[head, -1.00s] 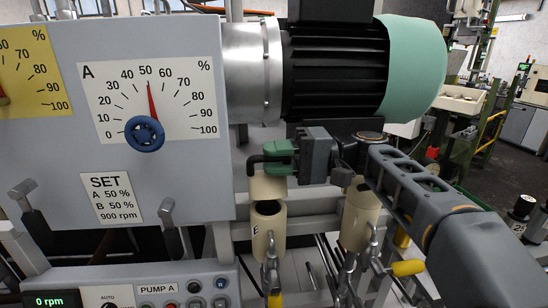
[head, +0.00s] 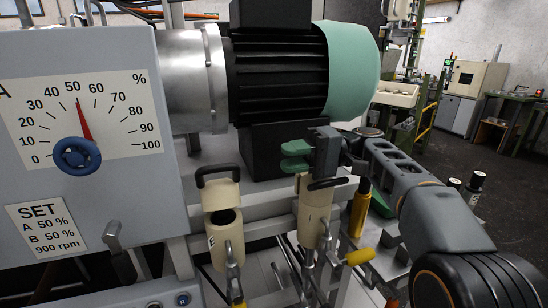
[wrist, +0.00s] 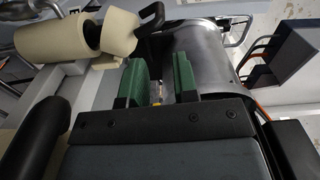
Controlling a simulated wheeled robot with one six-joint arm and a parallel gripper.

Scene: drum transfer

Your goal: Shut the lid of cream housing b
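Two cream housings stand below the motor in the head view. The left housing (head: 228,240) has its lid (head: 221,196) raised, showing a dark opening; a black handle tops the lid. The right housing (head: 312,228) has its lid down, with a black handle across its top. The mark on the left housing is too small to read surely, so I cannot tell which is b. My gripper (head: 295,156) is above and right of the raised lid, apart from it. Its green fingers are apart and empty in the wrist view (wrist: 160,83), where a cream housing (wrist: 58,35) and lid (wrist: 108,30) lie upper left.
The black motor (head: 280,75) with its mint cover is just above and behind my gripper. The grey dial panel (head: 120,185) stands left. Valve levers, one with a yellow grip (head: 359,257), stick out below the housings. Rails run behind them.

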